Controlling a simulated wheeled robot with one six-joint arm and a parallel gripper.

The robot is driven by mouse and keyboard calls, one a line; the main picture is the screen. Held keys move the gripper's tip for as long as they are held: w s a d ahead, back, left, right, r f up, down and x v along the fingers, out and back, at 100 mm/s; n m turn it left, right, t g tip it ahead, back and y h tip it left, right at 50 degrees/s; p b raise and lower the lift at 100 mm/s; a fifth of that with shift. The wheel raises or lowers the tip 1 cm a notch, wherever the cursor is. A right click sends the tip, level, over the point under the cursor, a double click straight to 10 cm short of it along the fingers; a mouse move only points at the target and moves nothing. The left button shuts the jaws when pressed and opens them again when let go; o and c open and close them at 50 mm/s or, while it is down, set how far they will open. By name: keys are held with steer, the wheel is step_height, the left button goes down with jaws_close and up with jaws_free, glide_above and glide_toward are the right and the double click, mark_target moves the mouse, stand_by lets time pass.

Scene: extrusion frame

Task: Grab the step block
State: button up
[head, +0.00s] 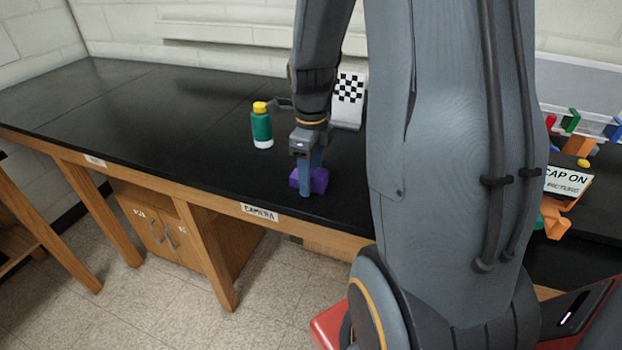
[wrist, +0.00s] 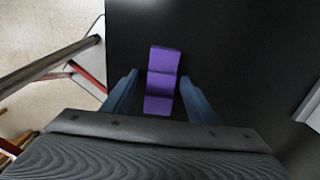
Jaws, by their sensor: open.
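The step block is purple. In the head view the step block (head: 319,181) sits on the black bench top near its front edge, partly hidden by my gripper (head: 307,190). In the wrist view the stepped faces of the step block (wrist: 162,82) show between the two blue fingers of my gripper (wrist: 162,92). The fingers are apart, one on each side of the block, with dark gaps between them and it. The near end of the block lies between the fingers and its far end reaches beyond the tips.
A green bottle with a yellow cap (head: 261,126) stands left of my gripper. A checkered board (head: 348,96) stands behind my arm. The bench top (head: 120,115) is clear at the left.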

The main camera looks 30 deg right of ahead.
steer(key=shift+c, duration=0.4)
steer(key=c, duration=1.1)
steer(key=shift+r, duration=0.1)
